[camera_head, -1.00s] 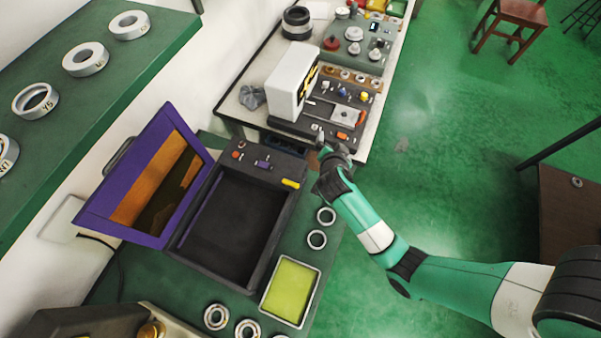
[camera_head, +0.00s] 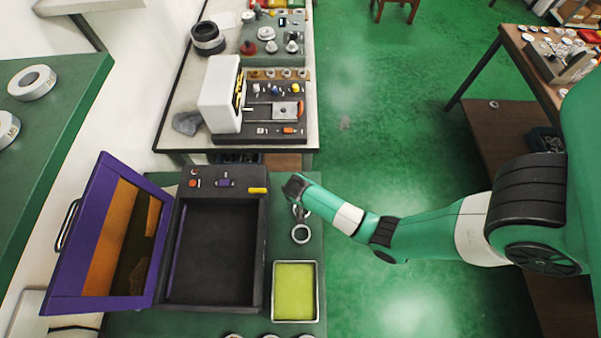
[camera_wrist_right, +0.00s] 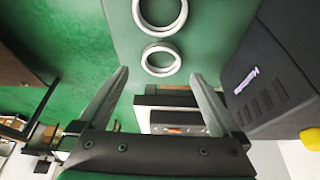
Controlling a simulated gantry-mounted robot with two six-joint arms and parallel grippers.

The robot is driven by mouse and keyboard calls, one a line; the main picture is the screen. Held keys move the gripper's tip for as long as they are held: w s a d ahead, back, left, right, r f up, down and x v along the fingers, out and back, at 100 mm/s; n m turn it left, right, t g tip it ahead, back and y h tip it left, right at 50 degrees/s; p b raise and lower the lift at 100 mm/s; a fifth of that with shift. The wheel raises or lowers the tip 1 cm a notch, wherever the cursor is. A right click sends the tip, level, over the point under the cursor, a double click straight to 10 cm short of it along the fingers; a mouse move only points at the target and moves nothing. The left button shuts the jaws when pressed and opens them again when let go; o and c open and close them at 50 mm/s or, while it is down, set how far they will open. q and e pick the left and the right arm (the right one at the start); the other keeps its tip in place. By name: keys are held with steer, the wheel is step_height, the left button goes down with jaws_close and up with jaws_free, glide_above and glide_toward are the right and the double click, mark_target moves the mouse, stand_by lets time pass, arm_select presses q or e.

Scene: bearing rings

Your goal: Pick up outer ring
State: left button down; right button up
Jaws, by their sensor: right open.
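Two pale metal rings lie on the green bench right of the dark box. In the head view the nearer ring (camera_head: 302,234) is clear, and the farther ring (camera_head: 301,212) is partly hidden by my right arm. In the right wrist view the larger ring (camera_wrist_right: 160,12) is cut by the top edge, with the smaller ring (camera_wrist_right: 161,60) close below it. My right gripper (camera_wrist_right: 161,78) is open and empty, its fingertips either side of the smaller ring's lower part in the picture, apparently above the bench. In the head view its jaws are hard to make out. My left gripper is not in view.
The dark box (camera_head: 267,235) with an open purple lid (camera_head: 90,215) stands left of the rings. A tray with a yellow-green surface (camera_head: 295,291) lies nearer. More rings show at the bottom edge. A table with parts (camera_head: 308,110) stands beyond the bench.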

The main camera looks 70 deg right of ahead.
steer(key=b+x, duration=0.2)
steer(key=x, duration=0.3)
steer(key=shift+a, duration=0.15)
steer(key=c, duration=1.3)
